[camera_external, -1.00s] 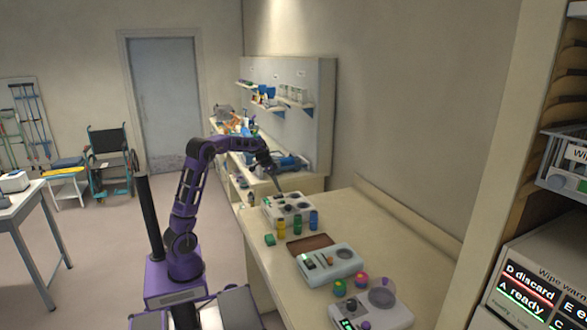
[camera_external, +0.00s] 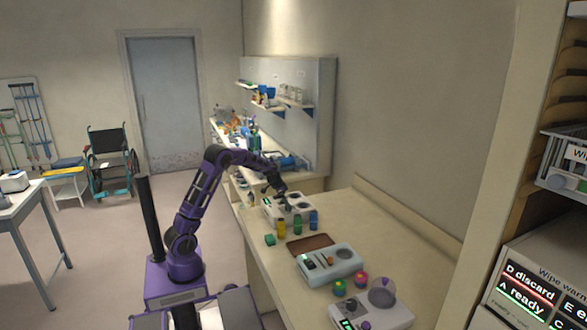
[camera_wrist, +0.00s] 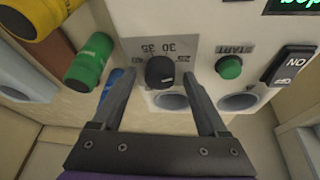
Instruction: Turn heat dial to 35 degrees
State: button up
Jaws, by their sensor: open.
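The heat dial (camera_wrist: 160,72) is a round black knob on a pale panel, with a grey scale plate (camera_wrist: 185,46) that reads 30 and 35 upside down. A small light mark shows on the knob's lower right side; which number it points at I cannot tell. My gripper (camera_wrist: 160,80) is open, one finger on each side of the knob, with gaps showing between fingers and knob. In the external view my gripper (camera_external: 281,192) is low over the far white device (camera_external: 268,212) on the bench. The dial is too small to make out there.
Green (camera_wrist: 90,62) and yellow (camera_wrist: 38,15) cylinders stand close left. A brown mat (camera_external: 310,243) and a second device (camera_external: 330,262) are nearer on the bench.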

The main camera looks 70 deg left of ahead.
grip_shut()
jog(key=shift+n, duration=0.3)
jog(key=n, duration=0.1)
jog(key=n+y, duration=0.1)
jog(key=n, duration=0.1)
jog(key=shift+d+r+y, duration=0.1)
jog(key=shift+d+y, duration=0.1)
jog(key=shift+y, duration=0.1)
jog(key=n+y+p, duration=0.1)
jog(key=n, duration=0.1)
jog(key=n+p, duration=0.1)
jog(key=n, duration=0.1)
jog(key=shift+d+n+y, duration=0.1)
jog(key=shift+n+y, duration=0.3)
jog(key=n+g+y, duration=0.1)
jog(key=n, duration=0.3)
jog(key=shift+w+d+n, duration=0.1)
jog(key=shift+n, duration=0.2)
jog(key=n+g+y, duration=0.1)
jog(key=n+g, duration=0.1)
jog(key=n, duration=0.2)
jog(key=shift+w+n, duration=0.1)
jog(key=shift+n, duration=0.3)
